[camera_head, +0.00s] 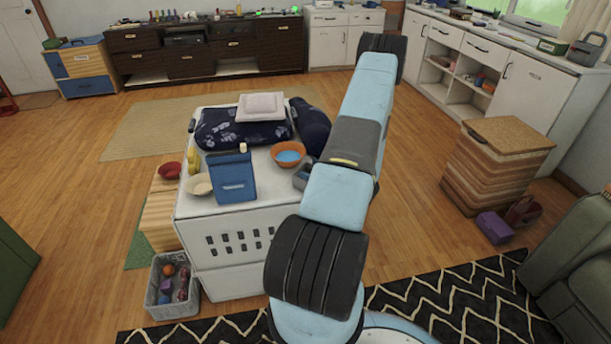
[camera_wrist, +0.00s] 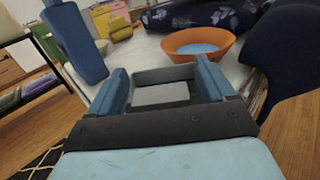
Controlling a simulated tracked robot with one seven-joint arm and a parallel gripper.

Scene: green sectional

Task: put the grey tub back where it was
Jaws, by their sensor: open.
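The grey tub (camera_wrist: 161,94), a shallow rectangular one with a dark rim, lies between the fingers of my gripper (camera_wrist: 162,70) in the wrist view. The blue fingers are open, one on each side of it. I cannot tell whether they touch its sides. The tub appears to be on or just above the white top (camera_wrist: 150,54). In the head view my arm hides most of the gripper, and only a small grey-blue part shows at the right edge of the white top (camera_head: 242,209).
An orange bowl (camera_head: 288,154) with blue inside stands close beyond the gripper. A blue carton (camera_head: 232,178), a cream bowl (camera_head: 199,185) and a dark patterned cushion (camera_head: 225,127) share the top. A dark blue shape (camera_wrist: 289,60) rises close on the right. A grey basket (camera_head: 156,304) stands on the floor.

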